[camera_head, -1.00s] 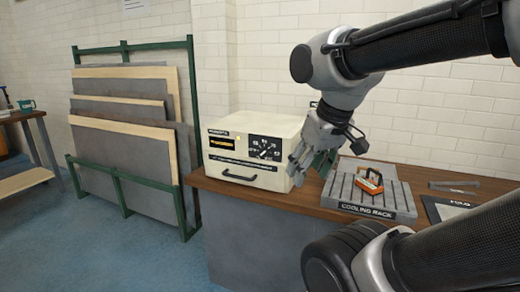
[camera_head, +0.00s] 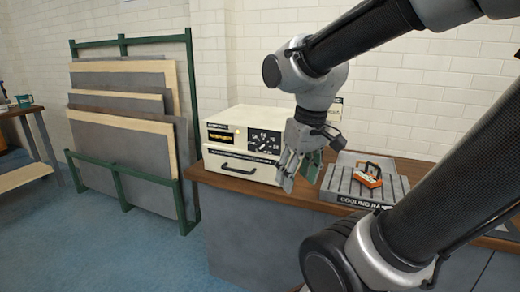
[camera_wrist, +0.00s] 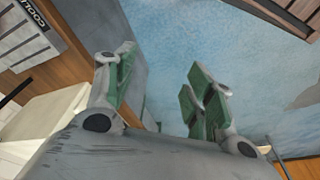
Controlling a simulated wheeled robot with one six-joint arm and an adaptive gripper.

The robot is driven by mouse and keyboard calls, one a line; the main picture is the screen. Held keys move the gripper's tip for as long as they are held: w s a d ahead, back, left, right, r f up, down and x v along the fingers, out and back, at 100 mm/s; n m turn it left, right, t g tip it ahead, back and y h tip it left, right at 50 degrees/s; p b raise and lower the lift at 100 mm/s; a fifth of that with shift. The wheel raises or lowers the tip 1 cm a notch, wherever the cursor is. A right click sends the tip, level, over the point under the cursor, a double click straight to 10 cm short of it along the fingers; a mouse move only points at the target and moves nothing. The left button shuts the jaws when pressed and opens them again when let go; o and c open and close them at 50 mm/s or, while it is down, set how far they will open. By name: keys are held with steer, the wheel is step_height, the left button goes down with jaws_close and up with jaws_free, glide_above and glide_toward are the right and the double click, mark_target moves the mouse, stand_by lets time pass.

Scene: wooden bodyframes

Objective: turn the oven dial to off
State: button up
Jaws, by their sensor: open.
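A cream oven (camera_head: 235,163) stands on the wooden counter, with a drawer handle on its lower front. Its dial (camera_head: 265,146) sits on a black panel with white markings at the upper right of the front. The marking the dial points to is too small to read. My gripper (camera_head: 300,175) hangs fingers down just right of the oven front, apart from the dial. In the wrist view my gripper (camera_wrist: 165,90) is open and empty, its green-padded fingers spread over the blue floor. The dial is not visible in the wrist view.
A grey cooling rack (camera_head: 345,188) with an orange-handled object (camera_head: 370,176) on it stands right of the oven on the counter (camera_head: 215,182). A green rack of panels (camera_head: 120,140) stands at the left. The blue floor (camera_head: 120,240) in front is clear.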

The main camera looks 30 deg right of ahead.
steer(key=w+a+f+m+y, duration=0.1)
steer(key=w+a+f+m, duration=0.2)
steer(key=w+a+f, duration=0.35)
steer(key=w+a+f+m+y, duration=0.1)
steer(key=w+a+f+m, duration=0.2)
steer(key=w+f, duration=0.65)
steer(key=w+a+f+m+t+h, duration=0.1)
steer(key=w+f+m+t, duration=0.3)
steer(key=w+m, duration=0.55)
steer(key=m+t+h, duration=0.5)
steer(key=m+h, duration=1)
steer(key=m, duration=1.5)
glide_toward(260, 147)
steer(key=x, duration=0.9)
steer(key=shift+w+d, duration=0.1)
steer(key=shift+d, duration=0.15)
